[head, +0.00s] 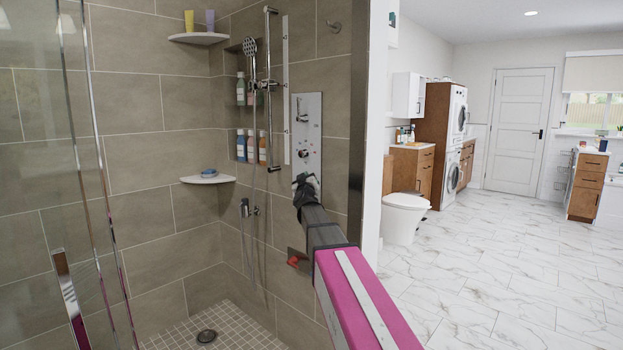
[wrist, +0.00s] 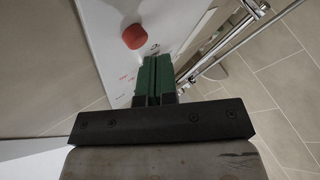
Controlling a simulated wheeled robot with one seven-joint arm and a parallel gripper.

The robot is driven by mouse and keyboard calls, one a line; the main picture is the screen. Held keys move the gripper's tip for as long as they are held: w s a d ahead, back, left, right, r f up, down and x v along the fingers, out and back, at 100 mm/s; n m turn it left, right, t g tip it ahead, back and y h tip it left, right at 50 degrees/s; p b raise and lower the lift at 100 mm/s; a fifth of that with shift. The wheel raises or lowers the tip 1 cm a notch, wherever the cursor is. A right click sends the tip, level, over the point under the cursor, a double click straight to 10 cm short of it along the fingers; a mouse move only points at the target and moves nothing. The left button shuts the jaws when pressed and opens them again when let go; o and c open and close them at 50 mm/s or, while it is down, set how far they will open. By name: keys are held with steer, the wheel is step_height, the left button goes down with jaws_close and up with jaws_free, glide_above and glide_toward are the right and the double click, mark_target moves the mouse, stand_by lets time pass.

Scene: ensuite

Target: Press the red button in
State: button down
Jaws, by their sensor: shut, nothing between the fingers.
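The red button (wrist: 134,36) is a round red knob standing out from a pale panel (wrist: 104,20) in the wrist view. My gripper (wrist: 156,72) has green fingers, closed together with nothing between them. Their tips are beside the button, to its lower right in the picture, and appear apart from it. In the head view, my gripper (head: 306,183) is at the lower end of the grey shower panel (head: 307,112) on the tiled wall. I cannot clearly make out the button in the head view.
A chrome shower rail (head: 270,90) runs just left of the panel and shows close to my fingers in the wrist view (wrist: 222,55). A glass edge stands at the left. A toilet (head: 404,212) and open marble floor (head: 480,270) lie to the right.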

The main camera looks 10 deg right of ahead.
steer(key=shift+w+d, duration=0.15)
steer(key=shift+d, duration=0.05)
steer(key=shift+w+d, duration=0.25)
steer(key=shift+d, duration=0.1)
stand_by(0.8)
steer(key=shift+s+a, duration=0.15)
steer(key=shift+s+a, duration=0.4)
steer(key=shift+a, duration=0.15)
stand_by(0.4)
steer(key=shift+s+a, duration=0.75)
steer(key=shift+a, duration=0.25)
steer(key=shift+s+a, duration=0.7)
steer(key=shift+a, duration=0.3)
